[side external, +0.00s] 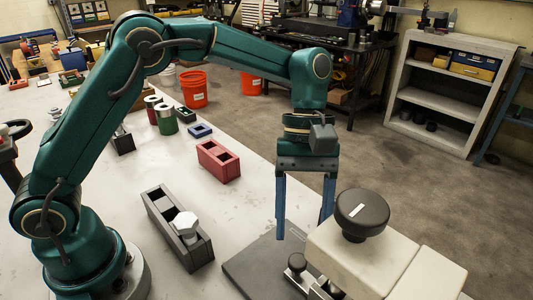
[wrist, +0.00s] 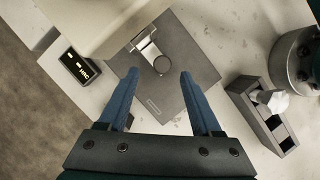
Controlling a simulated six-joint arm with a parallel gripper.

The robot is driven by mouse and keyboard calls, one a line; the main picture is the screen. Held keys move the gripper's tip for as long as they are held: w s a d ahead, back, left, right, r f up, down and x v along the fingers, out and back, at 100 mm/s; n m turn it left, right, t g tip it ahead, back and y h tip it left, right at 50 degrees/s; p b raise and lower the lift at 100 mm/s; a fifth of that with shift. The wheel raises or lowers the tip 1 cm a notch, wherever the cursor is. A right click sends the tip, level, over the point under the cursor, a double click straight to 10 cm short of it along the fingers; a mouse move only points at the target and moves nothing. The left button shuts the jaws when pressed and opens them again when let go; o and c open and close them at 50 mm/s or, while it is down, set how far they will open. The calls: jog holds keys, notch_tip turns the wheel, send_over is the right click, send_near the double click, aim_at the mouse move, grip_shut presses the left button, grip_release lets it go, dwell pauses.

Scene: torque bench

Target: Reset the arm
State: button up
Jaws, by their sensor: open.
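My gripper (side external: 303,228) hangs pointing down with its two blue fingers apart and nothing between them. It is above a dark grey plate (side external: 250,268), beside a cream machine (side external: 345,255) with a round black knob (side external: 362,212) on top. In the wrist view the open fingers (wrist: 160,74) reach over the same dark plate (wrist: 178,65), with a small metal fitting and a round dark part (wrist: 163,65) beyond their tips. A grey slotted holder (side external: 165,220) with a white hex-headed piece (side external: 186,224) stands left of the gripper.
A red two-hole block (side external: 218,161), a small blue block (side external: 199,131) and green and red cylinders (side external: 166,121) stand farther back on the white table. A small black display (wrist: 75,65) sits by the machine. Orange buckets (side external: 194,89) and a shelf (side external: 445,90) stand beyond the table.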

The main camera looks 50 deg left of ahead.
jog(key=s+a+r+m+t, duration=0.1)
jog(key=s+a+r+t, duration=0.35)
jog(key=a+r, duration=0.5)
jog(key=s+a+f+m+t+y, duration=0.1)
jog(key=s+m, duration=0.1)
jog(key=s+a+f+m+t+y, duration=0.1)
jog(key=s+a+m, duration=0.1)
jog(key=s+a+f+m+t+y, duration=0.1)
jog(key=s+m+t, duration=0.1)
jog(key=s+m, duration=0.1)
jog(key=shift+a+f, duration=0.25)
jog(key=shift+f, duration=0.15)
jog(key=shift+w+m, duration=0.15)
jog(key=shift+m, duration=0.35)
